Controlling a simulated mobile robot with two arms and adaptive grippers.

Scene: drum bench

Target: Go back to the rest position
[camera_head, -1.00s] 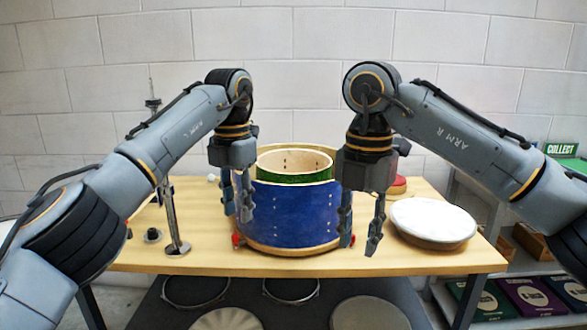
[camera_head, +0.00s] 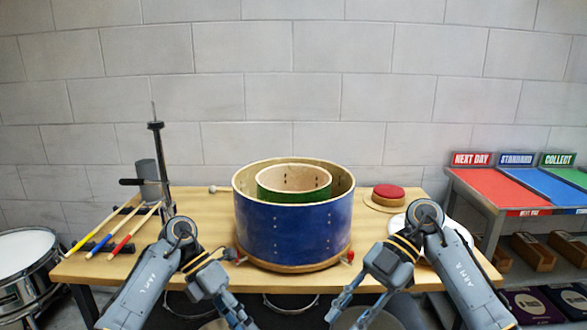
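My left gripper (camera_head: 238,316) hangs low in front of the bench at the bottom of the picture. Its fingertips run to the lower edge, so its opening is hard to see. My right gripper (camera_head: 350,312) is also low in front of the bench. Its two fingers are apart with nothing between them. Both grippers are clear of the blue drum shell (camera_head: 292,232), which stands upright on the wooden bench (camera_head: 205,208). A smaller green shell (camera_head: 293,192) sits inside the blue one.
A white drum head (camera_head: 397,224) is partly hidden behind my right arm. A red round pad (camera_head: 388,193) lies at the back right. Coloured sticks (camera_head: 118,235) and a black stand (camera_head: 160,170) are at left. A shelf with coloured trays (camera_head: 500,188) stands at right.

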